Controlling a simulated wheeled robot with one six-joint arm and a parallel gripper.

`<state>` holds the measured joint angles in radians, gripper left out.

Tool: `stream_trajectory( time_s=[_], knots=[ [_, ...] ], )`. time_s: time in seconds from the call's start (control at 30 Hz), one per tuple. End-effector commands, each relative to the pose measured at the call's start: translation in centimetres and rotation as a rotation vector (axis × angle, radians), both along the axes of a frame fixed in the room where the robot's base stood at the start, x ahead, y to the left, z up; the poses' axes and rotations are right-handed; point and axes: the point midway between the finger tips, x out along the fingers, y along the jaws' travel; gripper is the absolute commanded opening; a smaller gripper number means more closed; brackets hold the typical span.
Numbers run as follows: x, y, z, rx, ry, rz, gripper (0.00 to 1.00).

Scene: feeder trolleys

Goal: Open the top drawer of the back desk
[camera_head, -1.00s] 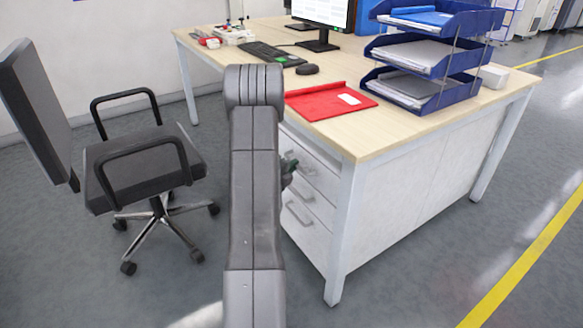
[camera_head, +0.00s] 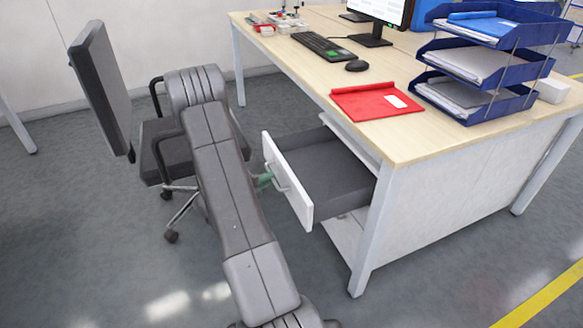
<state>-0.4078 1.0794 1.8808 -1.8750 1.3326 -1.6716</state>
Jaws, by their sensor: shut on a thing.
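The desk (camera_head: 430,100) has a light wood top and white side panels. Its top drawer (camera_head: 289,190) is pulled well out toward the left, with its white front standing clear of the desk. The grey inside of the drawer shows and looks empty. The drawer's handle (camera_head: 281,177) is a grey bar on that front.
An office chair (camera_head: 98,85) stands close on the left, behind my arm. A red folder (camera_head: 370,101), a keyboard (camera_head: 322,47), a monitor and blue paper trays (camera_head: 468,62) are on the desk top.

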Motion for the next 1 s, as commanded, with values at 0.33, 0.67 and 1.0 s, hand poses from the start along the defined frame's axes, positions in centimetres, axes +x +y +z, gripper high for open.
stream_trajectory(
  time_s=[0.33,0.67,1.0],
  knots=[
    [-2.3,6.4,0.1,0.0,0.002,0.002,0.0],
    [-2.9,7.9,-0.1,0.001,0.001,-0.001,0.0],
    [-2.9,7.9,-0.1,0.001,0.0,-0.001,0.2]
  ],
)
